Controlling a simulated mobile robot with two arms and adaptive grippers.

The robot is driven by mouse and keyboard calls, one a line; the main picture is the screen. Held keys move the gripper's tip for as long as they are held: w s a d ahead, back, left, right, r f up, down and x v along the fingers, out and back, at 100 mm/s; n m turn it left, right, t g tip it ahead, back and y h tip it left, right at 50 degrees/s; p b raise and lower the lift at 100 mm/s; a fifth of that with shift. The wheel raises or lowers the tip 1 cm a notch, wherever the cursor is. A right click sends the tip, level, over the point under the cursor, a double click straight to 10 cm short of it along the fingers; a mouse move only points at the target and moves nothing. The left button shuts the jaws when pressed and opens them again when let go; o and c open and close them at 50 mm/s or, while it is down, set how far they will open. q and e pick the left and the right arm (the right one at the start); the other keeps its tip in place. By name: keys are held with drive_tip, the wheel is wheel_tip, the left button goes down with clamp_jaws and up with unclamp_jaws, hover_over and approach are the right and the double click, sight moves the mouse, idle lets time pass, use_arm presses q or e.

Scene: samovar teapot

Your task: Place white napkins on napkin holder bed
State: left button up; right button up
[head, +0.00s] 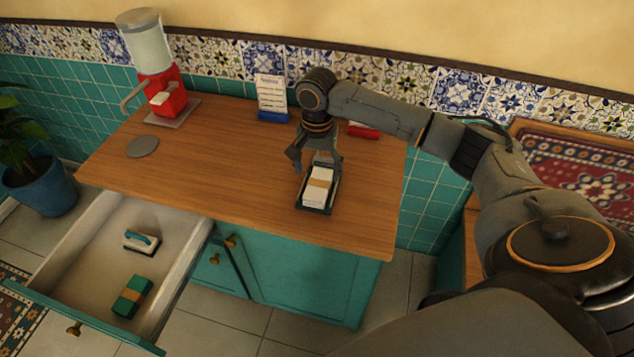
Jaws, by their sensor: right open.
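White napkins (317,193) with a tan band lie in a dark green napkin holder (327,211) near the front of the wooden counter. The stack rests within the holder's low rim. My right gripper (316,163) is open, with its fingers pointing down over the far end of the holder. One finger shows to the left of the holder and one at its right side. I cannot tell whether they touch it. The far end of the holder is partly hidden by the gripper. My left gripper is not in view.
An open drawer (62,258) at lower left holds a green banded pack (132,297) and a white item with a teal handle (141,241). A red dispenser (162,88), a grey disc (142,146), a blue-based card stand (271,97) and a red item (363,131) stand on the counter (215,165).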

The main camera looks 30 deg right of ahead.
sight(317, 187)
wheel_tip(317, 187, up, 6)
idle(0.6)
